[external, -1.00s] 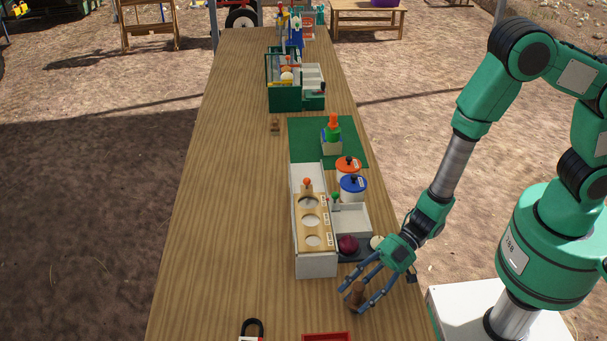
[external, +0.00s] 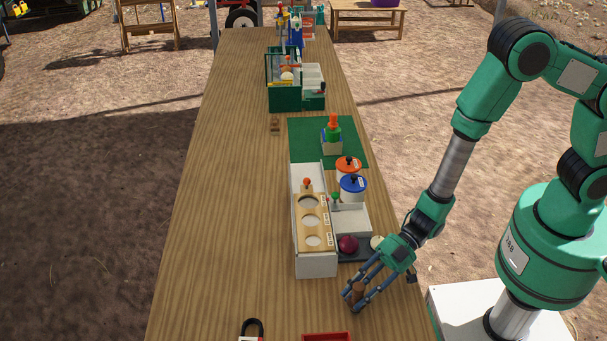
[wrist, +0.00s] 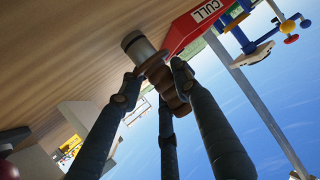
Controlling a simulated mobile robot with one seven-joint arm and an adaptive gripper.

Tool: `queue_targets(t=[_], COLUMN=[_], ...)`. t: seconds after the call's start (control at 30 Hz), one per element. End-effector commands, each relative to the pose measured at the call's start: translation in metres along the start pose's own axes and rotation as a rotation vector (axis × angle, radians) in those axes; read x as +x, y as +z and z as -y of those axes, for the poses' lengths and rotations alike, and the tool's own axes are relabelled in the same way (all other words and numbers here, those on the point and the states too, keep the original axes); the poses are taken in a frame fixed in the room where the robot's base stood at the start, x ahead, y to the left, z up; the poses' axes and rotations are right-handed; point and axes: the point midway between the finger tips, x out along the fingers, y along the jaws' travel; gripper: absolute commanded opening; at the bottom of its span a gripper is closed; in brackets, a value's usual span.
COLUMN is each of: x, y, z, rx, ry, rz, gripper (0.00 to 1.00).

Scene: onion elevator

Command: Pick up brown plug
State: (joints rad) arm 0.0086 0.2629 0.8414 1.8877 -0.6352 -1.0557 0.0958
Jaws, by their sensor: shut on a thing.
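The brown plug (external: 357,291) stands on the wooden table near its right edge, in front of the white box with round holes. My gripper (external: 357,298) reaches down to it, and its blue-grey fingers are closed around it. In the wrist view the brown plug (wrist: 165,80) sits between the fingers of my gripper (wrist: 160,85). Its grey end (wrist: 138,45) points toward the table surface. The fingers hide part of its sides. I cannot tell whether the plug touches the table.
The white box (external: 316,264) with a wooden holed top stands just behind. A purple onion (external: 347,244) and a pale one (external: 377,243) lie beside it. A red tray (external: 327,337) and a black handle (external: 252,328) are at the front. The table's left side is clear.

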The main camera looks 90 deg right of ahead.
Motion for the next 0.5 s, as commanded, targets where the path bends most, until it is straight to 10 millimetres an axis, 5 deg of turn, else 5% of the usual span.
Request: queue_targets(t=[0.27,0.5], x=[-0.003,-0.014], y=[-0.009,-0.035], z=[0.0,0.0], rx=[0.0,-0.002], ry=[0.0,0.001], rz=[-0.001,-0.002], gripper=[0.04,0.04])
